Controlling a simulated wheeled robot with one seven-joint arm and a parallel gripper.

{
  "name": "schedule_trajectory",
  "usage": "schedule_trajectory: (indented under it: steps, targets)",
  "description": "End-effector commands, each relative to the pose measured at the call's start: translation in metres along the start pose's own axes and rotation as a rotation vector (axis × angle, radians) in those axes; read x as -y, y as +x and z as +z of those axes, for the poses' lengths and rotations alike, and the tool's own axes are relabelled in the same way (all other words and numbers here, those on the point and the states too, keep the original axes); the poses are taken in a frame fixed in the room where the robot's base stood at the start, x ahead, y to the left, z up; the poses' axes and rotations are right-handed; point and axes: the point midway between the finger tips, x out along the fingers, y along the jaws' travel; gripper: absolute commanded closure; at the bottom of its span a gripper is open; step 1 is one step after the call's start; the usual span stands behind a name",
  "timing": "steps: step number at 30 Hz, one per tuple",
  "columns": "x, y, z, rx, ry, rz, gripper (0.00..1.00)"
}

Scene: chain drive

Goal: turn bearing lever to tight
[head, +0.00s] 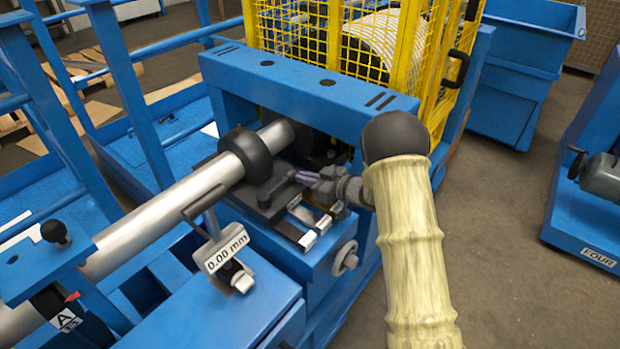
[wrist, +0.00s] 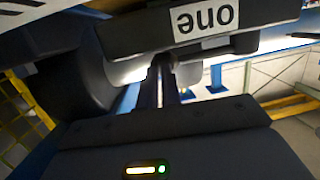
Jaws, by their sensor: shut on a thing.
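In the head view my gripper (head: 312,179) reaches in from the right to the dark bearing block beside the silver shaft (head: 150,215). It is shut on the bearing lever (head: 288,192), a dark arm on top of that block. The grip itself is small and partly hidden by the gripper. In the wrist view a dark block with an upside-down "one" label (wrist: 204,18) fills the top. I cannot read the lever's tight mark in either view.
A blue crossbeam (head: 300,85) stands behind the bearing, with a yellow mesh guard (head: 340,35) beyond. A gauge plate reading 0.00 mm (head: 226,249) stands in front of the shaft. A round knob (head: 345,258) sits below my gripper. Open floor lies to the right.

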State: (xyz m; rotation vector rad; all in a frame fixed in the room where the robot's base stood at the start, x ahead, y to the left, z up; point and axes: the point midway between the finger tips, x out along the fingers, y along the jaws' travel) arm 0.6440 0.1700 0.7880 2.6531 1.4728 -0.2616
Motion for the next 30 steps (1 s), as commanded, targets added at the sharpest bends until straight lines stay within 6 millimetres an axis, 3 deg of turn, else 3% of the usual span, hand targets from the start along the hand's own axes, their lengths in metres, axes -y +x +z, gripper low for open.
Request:
schedule_trajectory:
  steps: [4,11,20,30]
  targets:
    - [0.005,0.008,-0.006,-0.016,-0.005,-0.012,1.0]
    - [0.003,-0.002,-0.009,-0.018,-0.004,-0.011,1.0]
    - [-0.004,-0.05,-0.006,-0.009,-0.005,-0.012,1.0]
    - [-0.015,-0.119,-0.003,-0.006,-0.002,-0.004,1.0]
